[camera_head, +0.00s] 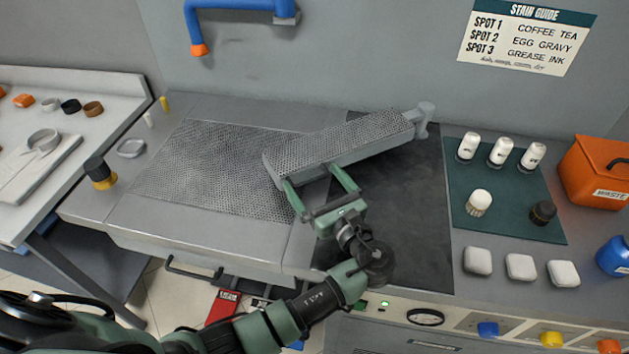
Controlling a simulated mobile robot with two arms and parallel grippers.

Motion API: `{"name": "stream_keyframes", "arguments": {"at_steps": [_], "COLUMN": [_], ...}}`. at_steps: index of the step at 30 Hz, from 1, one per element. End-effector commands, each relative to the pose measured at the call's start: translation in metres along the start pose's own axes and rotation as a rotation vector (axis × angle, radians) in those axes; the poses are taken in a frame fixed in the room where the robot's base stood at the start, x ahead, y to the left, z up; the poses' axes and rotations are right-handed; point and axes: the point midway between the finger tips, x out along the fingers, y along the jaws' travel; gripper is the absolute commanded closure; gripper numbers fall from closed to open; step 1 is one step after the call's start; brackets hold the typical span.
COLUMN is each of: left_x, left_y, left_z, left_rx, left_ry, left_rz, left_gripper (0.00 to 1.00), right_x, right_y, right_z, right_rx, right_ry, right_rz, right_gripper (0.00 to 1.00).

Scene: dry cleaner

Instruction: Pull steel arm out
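The steel arm (345,142) is a long grey bar with a perforated top. It lies slanted above the board, its free end at the left and its round pivot post (425,120) at the back right. My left gripper (310,175) has its two green fingers spread apart. Their tips reach the near side of the steel arm close to its free end; I cannot tell whether they touch it. My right gripper is not in view.
A perforated panel (215,165) lies left of the arm, and a dark bare surface (410,225) lies under and in front of it. White bottles (501,152) stand on a green mat (465,225) at the right, near an orange waste bin (590,170). A blue pipe (235,5) hangs above.

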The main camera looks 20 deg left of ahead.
Motion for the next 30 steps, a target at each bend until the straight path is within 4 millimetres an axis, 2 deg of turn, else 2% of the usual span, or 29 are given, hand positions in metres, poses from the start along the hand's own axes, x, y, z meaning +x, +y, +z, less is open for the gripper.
{"name": "stream_keyframes", "arguments": {"at_steps": [5, 12, 18, 30], "left_x": [-0.012, -0.053, -0.076, -0.081], "left_y": [0.000, -0.001, -0.002, -0.001], "left_z": [-0.002, -0.002, -0.001, 0.000], "left_rx": [0.000, -0.001, 0.001, 0.001], "left_ry": [0.001, 0.003, 0.000, -0.001], "left_rz": [-0.001, -0.002, -0.002, -0.001], "left_gripper": [0.01, 0.01, 0.01, 0.01], "right_x": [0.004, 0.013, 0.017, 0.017], "right_y": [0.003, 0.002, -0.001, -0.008], "right_z": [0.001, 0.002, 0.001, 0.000], "right_rx": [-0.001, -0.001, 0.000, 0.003], "right_ry": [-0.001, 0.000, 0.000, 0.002], "right_rz": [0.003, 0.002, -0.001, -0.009], "right_gripper": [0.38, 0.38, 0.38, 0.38]}}
